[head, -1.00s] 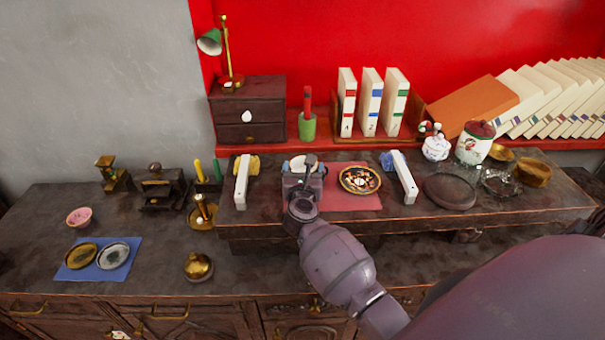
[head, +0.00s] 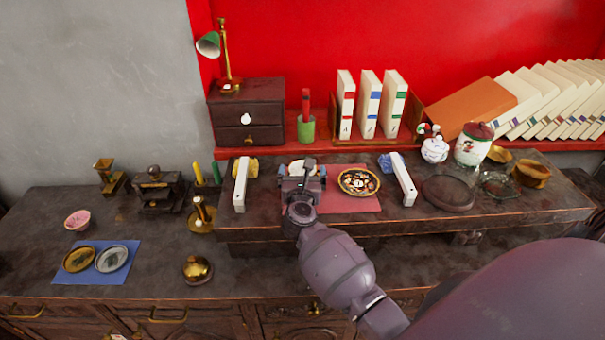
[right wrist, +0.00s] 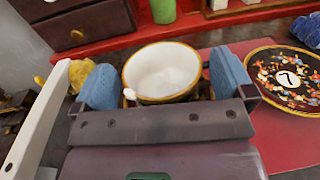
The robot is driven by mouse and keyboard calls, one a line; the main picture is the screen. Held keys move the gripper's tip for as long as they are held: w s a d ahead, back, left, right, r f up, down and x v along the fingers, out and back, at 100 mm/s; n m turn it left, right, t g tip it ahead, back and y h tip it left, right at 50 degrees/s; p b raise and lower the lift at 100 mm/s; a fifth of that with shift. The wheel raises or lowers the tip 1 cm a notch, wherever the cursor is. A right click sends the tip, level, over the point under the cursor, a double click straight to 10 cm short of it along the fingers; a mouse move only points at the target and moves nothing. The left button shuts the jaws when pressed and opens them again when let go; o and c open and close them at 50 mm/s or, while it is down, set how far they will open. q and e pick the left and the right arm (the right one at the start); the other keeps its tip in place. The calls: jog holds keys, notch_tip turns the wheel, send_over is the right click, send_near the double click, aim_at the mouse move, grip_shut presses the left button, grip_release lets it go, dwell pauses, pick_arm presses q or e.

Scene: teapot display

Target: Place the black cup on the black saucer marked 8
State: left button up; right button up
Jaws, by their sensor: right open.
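The cup (right wrist: 162,70) has a white inside and a gold rim; its outer side is mostly hidden by my gripper. In the head view only its white top (head: 297,166) shows. My right gripper (right wrist: 165,84) is open, with its blue finger pads on both sides of the cup. It also shows in the head view (head: 302,172) at the front of the cup. The black saucer (head: 358,182) with a gold rim and a colourful pattern lies to the right of the cup. In the right wrist view the saucer (right wrist: 290,78) has a white centre disc whose mark resembles a 7.
A red mat (head: 335,205) lies under the saucer. A dark drawer box (head: 247,117) and a green pot (head: 306,128) stand behind. A glass dish (head: 497,186) is at right.

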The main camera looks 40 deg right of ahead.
jog(key=v, duration=1.1)
jog(key=shift+f, duration=0.1)
jog(key=s+a+f+m+g+y, duration=0.1)
jog(key=s+f+m+y, duration=0.4)
jog(key=m, duration=0.8)
jog(key=s+a+f+m+g+y, duration=0.2)
jog(key=s+f+m+y, duration=0.3)
jog(key=s+f+m, duration=0.6)
jog(key=s+m, duration=0.3)
jog(key=s, duration=0.2)
jog(key=shift+s+a+m+y, duration=0.15)
jog(key=shift+s+m+y, duration=0.1)
jog(key=shift+m+y, duration=0.05)
